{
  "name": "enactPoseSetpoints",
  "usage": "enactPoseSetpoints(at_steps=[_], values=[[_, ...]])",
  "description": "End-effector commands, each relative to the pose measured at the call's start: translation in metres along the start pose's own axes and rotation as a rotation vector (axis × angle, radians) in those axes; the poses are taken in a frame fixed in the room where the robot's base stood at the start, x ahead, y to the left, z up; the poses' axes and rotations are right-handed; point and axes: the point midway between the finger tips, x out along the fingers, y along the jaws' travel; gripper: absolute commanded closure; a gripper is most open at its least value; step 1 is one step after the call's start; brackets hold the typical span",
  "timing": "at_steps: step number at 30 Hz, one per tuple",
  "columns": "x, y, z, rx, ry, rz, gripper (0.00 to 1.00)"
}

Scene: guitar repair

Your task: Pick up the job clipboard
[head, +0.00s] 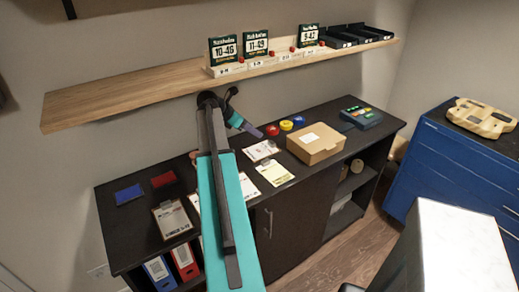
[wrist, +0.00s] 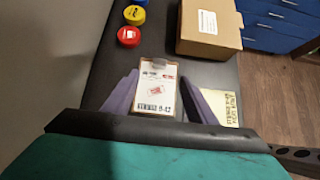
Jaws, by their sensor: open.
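A clipboard (wrist: 154,92) with a metal clip and a white printed sheet lies on the dark cabinet top in the wrist view. It also shows in the head view (head: 262,150), just beyond my gripper's tip. My gripper (wrist: 157,82) is open, with one purple finger on each side of the clipboard in the wrist view. Nothing is held. I cannot tell how high the fingers are above the cabinet top. A second clipboard (head: 172,219) lies further left in the head view.
A cardboard box (head: 316,143) and a yellow notepad (head: 275,173) lie close to the clipboard. Red, yellow and blue round tins (head: 286,125) stand behind it. A wooden shelf (head: 130,98) with number cards overhangs the cabinet. Blue and red pads (head: 129,194) lie at left.

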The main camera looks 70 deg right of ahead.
Motion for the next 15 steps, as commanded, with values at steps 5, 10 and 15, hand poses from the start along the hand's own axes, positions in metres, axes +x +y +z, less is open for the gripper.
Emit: enactPoseSetpoints(at_steps=[5, 10, 15], values=[[0.0, 0.0, 0.0, 0.0, 0.0, 0.0, 0.48], [0.006, 0.001, 0.0, -0.001, 0.0, 0.0, 0.48], [0.024, 0.001, -0.001, -0.003, 0.001, 0.0, 0.48]])
